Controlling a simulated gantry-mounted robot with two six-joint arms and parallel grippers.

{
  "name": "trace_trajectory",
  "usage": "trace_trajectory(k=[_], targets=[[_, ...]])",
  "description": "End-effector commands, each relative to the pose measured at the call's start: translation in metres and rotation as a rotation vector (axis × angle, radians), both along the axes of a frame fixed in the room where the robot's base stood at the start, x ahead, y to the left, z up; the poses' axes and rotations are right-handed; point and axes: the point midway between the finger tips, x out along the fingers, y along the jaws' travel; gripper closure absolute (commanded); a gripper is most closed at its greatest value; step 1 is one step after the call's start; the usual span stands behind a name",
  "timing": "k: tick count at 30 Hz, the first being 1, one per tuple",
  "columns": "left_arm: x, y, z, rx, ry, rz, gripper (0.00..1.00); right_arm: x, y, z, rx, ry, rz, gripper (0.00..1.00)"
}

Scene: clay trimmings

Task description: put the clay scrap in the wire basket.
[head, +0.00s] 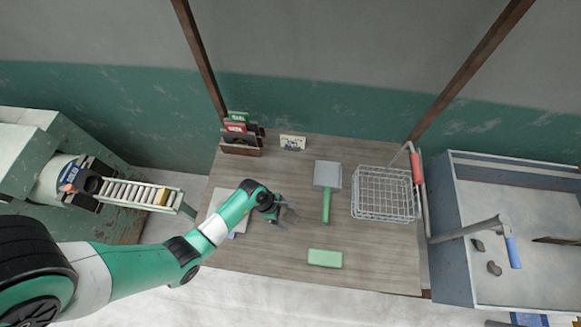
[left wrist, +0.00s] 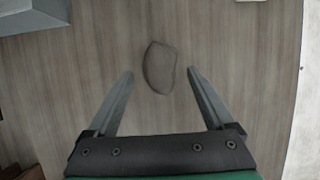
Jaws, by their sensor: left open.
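The clay scrap (left wrist: 159,67) is a grey-brown rounded lump lying on the wooden table. In the left wrist view it lies just beyond and between the tips of my left gripper (left wrist: 159,80), which is open and empty. In the head view my left gripper (head: 288,213) is over the middle-left of the table, and I cannot clearly make out the scrap beside its fingers. The wire basket (head: 385,217) stands at the right side of the table, with no contents that I can see. My right gripper is not in view.
A green block (head: 325,258) lies near the front edge. A card rack (head: 240,148) and small card (head: 292,143) are at the back. Right of the table stands a grey-blue bin (head: 455,255).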

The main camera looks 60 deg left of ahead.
Motion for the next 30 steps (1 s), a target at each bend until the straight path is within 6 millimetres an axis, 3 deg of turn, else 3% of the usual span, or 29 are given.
trace_trajectory(k=[2, 16, 25, 30], targets=[[0.0, 0.0, 0.001, 0.0, 0.0, 0.0, 0.15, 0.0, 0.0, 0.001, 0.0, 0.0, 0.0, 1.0], [0.0, 0.0, 0.001, 0.0, 0.0, 0.0, 1.0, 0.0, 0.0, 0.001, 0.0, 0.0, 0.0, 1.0], [0.0, 0.0, 0.002, -0.001, -0.001, 0.0, 1.0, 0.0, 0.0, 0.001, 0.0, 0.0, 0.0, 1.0], [0.0, 0.0, 0.016, -0.001, -0.001, 0.0, 1.0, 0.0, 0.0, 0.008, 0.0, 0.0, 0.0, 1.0]])
